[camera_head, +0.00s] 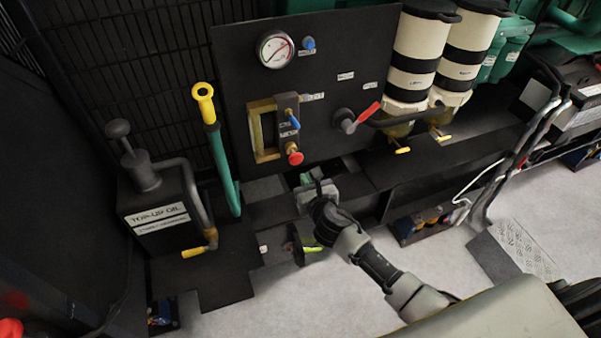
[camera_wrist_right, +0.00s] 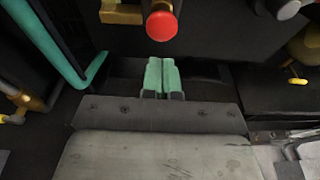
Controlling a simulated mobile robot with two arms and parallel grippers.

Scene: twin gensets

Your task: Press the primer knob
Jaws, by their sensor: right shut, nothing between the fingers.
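A red round knob (camera_head: 295,157) sticks out at the bottom of a small dark block on the black panel (camera_head: 350,60). It also shows in the right wrist view (camera_wrist_right: 161,26), just beyond my fingertips. A blue knob (camera_head: 308,43) sits by the gauge; its label is too small to read, so I cannot tell by label which knob is the primer. My right gripper (camera_head: 309,180) is below the red knob and apart from it. In the wrist view its green fingers (camera_wrist_right: 161,76) are together and empty. My left gripper is out of view.
A red-handled valve (camera_head: 368,113) and two cream-and-black filters (camera_head: 418,48) are right of the knob. A brass-framed sight window (camera_head: 262,132) is beside it. A green pipe with yellow top (camera_head: 223,165) and a black top-up oil tank (camera_head: 160,215) stand left.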

